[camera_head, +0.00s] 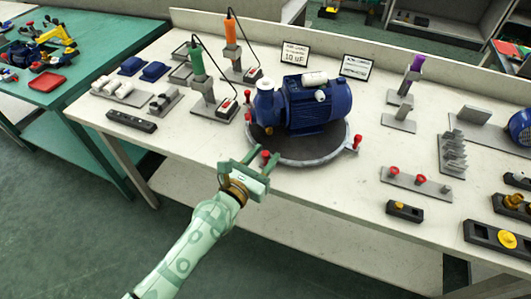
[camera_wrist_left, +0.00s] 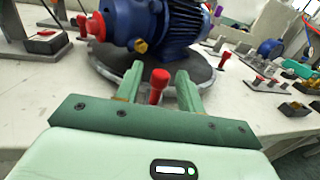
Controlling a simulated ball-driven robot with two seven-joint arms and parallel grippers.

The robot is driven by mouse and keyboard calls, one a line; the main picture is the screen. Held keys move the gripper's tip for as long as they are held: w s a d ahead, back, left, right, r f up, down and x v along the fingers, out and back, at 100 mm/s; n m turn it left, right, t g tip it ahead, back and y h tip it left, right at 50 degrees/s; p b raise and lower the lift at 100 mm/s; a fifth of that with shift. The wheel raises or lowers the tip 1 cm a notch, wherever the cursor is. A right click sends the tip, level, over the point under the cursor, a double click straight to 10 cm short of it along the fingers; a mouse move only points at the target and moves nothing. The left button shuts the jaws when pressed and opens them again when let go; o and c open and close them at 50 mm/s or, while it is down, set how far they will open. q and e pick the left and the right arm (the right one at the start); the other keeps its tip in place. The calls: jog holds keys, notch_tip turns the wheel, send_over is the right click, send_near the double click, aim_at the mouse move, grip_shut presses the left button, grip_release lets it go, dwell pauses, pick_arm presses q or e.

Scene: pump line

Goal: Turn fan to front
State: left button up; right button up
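A blue motor-pump unit (camera_head: 318,106) with a white flanged port on its left end sits on a round grey turntable (camera_head: 302,160). Its ribbed body lies toward the right. No separate fan can be made out. Red-topped pegs stand around the turntable's rim, one at the right (camera_head: 356,142) and one at the front (camera_wrist_left: 158,82). My left gripper (camera_head: 262,163) is at the turntable's front edge. In the left wrist view its two fingers (camera_wrist_left: 157,88) stand apart on either side of the front red peg, with visible gaps. My right gripper is not in view.
Left of the turntable are a green-handled tool on a stand (camera_head: 197,65) and an orange-handled one (camera_head: 231,30). A red-knobbed rack (camera_head: 415,183) and small black fixtures stand at the right. The front table strip is partly clear.

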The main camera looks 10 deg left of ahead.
pick_arm(q)
jog(key=shift+w+d, duration=0.25)
jog(key=shift+w, duration=0.25)
jog(key=shift+c, duration=0.2)
grip_shut()
